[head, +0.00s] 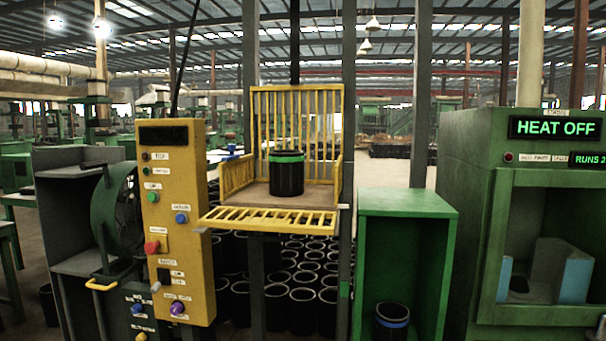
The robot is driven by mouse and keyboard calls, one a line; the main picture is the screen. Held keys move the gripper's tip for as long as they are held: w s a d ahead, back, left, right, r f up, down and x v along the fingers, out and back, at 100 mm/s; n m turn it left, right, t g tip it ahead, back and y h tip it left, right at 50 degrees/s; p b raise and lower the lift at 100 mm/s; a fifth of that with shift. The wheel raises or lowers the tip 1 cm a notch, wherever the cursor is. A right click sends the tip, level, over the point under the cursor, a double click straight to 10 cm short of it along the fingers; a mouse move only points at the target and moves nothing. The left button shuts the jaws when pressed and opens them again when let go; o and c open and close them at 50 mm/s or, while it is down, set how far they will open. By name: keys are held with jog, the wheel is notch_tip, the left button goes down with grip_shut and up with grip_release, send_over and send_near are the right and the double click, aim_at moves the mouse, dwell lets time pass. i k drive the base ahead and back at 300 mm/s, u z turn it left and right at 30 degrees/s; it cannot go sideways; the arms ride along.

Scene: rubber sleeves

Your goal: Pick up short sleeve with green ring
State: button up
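A short black sleeve with a green ring (286,176) stands upright on the brown platform (245,194) of a yellow cage, near the picture's middle. The green band runs around it near its top. The cage's front gate (268,220) is folded down and lies flat in front of the platform. A dark vertical rod hangs above the sleeve, and I cannot tell if it touches it. My gripper is not in view.
A yellow control panel (177,220) stands left of the cage. Many black sleeves (303,310) stand below it. A blue-ringed sleeve (391,322) is in the green cabinet (408,205) at right. A green machine (470,160) reading HEAT OFF stands far right.

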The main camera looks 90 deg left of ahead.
aim_at(286, 167)
jog(key=u, duration=1.65)
